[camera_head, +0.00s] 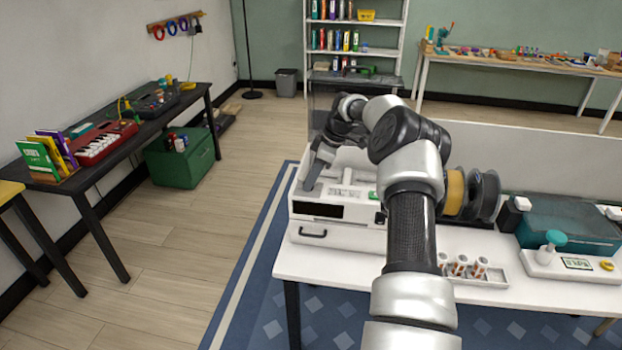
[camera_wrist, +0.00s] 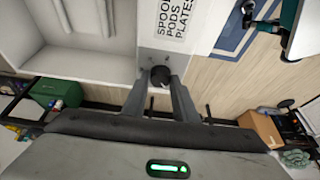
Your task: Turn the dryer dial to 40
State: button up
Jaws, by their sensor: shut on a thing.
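The dryer (camera_head: 347,233) is a white box with a dark front window and a drawer handle, on the white table in the head view. In the wrist view its pale panel (camera_wrist: 150,58) carries the dial (camera_wrist: 160,74), a small round black knob. My gripper (camera_wrist: 161,84) is shut on the dial, one finger on each side of it. In the head view my gripper (camera_head: 314,174) reaches down over the dryer's left side, and the dial is hidden there. I cannot read any scale or pointer on the dial.
A label reading SPOOL PODS PLATES (camera_wrist: 177,22) lies close to the dial. Spools (camera_head: 467,193), a small tray of vials (camera_head: 500,279) and a teal-topped case (camera_head: 566,222) stand right of the dryer.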

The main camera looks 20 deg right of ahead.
jog(key=o, duration=1)
jog(key=v, duration=1.7)
jog(key=shift+r+p, duration=0.2)
jog(key=shift+p, duration=0.1)
jog(key=shift+w, duration=0.1)
